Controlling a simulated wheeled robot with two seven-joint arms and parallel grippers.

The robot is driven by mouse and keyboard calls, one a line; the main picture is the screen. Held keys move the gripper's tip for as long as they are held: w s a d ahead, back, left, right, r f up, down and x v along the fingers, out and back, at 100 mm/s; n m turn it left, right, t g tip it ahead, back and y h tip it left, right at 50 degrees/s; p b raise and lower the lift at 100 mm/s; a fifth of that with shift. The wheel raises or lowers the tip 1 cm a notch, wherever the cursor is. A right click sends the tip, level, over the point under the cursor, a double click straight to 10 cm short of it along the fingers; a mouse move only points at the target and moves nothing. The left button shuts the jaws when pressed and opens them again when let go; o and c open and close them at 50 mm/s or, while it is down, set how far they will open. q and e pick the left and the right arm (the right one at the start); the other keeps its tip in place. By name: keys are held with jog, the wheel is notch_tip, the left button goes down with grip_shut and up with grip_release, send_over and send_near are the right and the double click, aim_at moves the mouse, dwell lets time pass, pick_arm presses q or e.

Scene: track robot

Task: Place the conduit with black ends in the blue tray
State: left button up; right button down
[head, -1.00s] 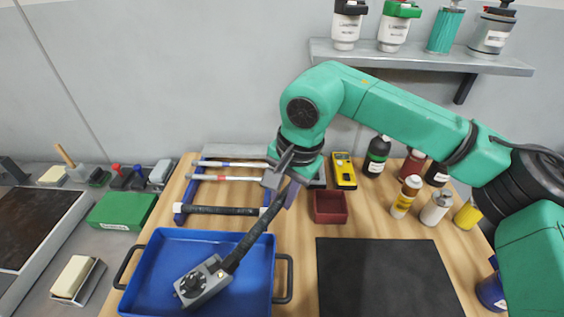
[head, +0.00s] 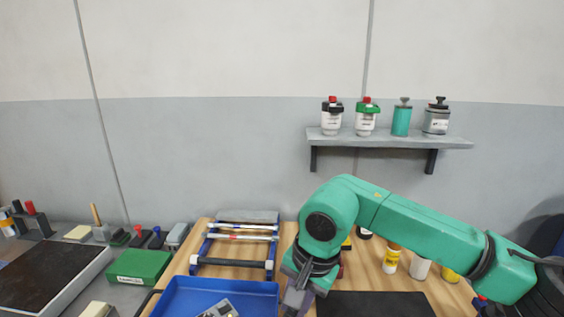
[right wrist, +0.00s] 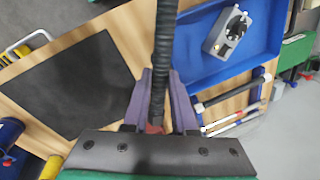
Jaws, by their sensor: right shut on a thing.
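My right gripper (head: 298,297) is at the bottom edge of the head view, right of the blue tray (head: 180,290). In the right wrist view, the gripper (right wrist: 162,78) is shut on a long dark ribbed conduit (right wrist: 165,45), which runs up out of the picture. Its far end is out of view, so I cannot tell its end colours there. The conduit passes between the black mat (right wrist: 65,85) and the tray (right wrist: 200,72), apart from the tray floor in this view. A grey box with a black knob (right wrist: 227,32) lies in the tray. My left gripper is not in view.
A blue rack (head: 195,262) behind the tray holds several rods, one dark with a pale end (head: 230,263). A green box (head: 138,266) is at left. Bottles (head: 391,262) stand behind the mat. A shelf (head: 390,142) with containers hangs on the wall.

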jog(key=s+d+f+n, duration=0.1)
jog(key=d+f+n, duration=0.1)
jog(key=d, duration=0.3)
jog(key=s+d+f+n, duration=0.1)
jog(key=d+f+n, duration=0.1)
jog(key=d+f, duration=0.3)
jog(key=s+d+f+n+g, duration=0.1)
jog(key=s+d+f+n, duration=0.1)
jog(key=d, duration=0.3)
jog(key=shift+f, duration=0.65)
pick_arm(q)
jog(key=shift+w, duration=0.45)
pick_arm(e)
jog(key=shift+w+a, duration=0.1)
jog(key=shift+a, duration=0.05)
